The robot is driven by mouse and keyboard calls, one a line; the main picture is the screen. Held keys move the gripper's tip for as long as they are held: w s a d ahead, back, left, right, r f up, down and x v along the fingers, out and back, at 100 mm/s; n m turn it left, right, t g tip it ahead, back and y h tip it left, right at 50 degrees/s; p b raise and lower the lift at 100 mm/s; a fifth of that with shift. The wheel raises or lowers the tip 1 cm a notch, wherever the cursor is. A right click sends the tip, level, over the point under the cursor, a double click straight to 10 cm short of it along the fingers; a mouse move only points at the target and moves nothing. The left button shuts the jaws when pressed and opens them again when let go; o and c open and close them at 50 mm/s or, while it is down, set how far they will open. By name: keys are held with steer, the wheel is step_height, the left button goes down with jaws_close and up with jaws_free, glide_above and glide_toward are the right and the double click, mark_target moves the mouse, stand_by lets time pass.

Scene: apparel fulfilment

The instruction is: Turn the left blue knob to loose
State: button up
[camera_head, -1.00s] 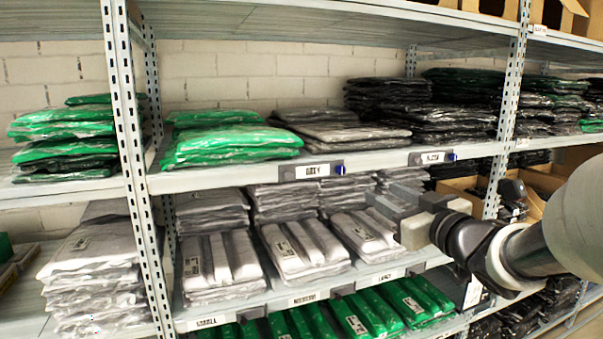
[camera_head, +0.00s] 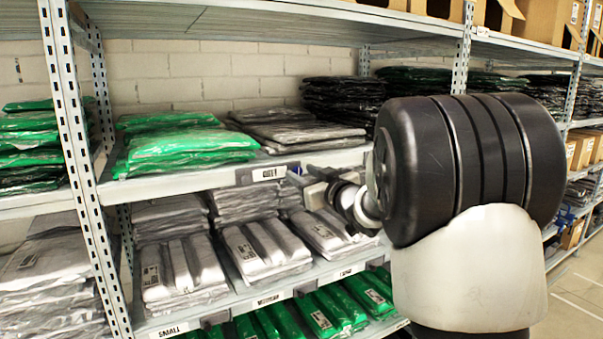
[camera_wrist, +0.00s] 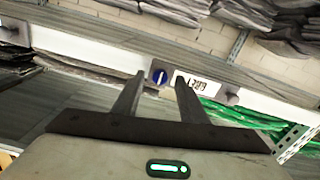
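The left blue knob (camera_wrist: 159,74) sits on the shelf edge beside a white label (camera_wrist: 197,84). In the wrist view it is a round blue disc with a white line across it. In the head view a little of its blue (camera_head: 296,170) shows, partly covered by my gripper. My gripper (camera_wrist: 160,80) is open and empty, its two fingers pointing at the shelf edge. The knob appears between the fingertips in the wrist view. I cannot tell whether the fingers touch it. In the head view my gripper (camera_head: 309,183) is just in front of the shelf edge. The right knob is hidden there by my arm.
Grey bagged garments (camera_head: 272,250) lie below the shelf edge, with green ones (camera_head: 318,315) lower. Green bags (camera_head: 185,148) and dark bags (camera_head: 340,105) lie on the shelf above. A shelf upright (camera_head: 75,160) stands at left. The aisle floor (camera_head: 578,295) at right is clear.

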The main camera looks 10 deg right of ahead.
steer(key=shift+w, duration=0.2)
jaws_close()
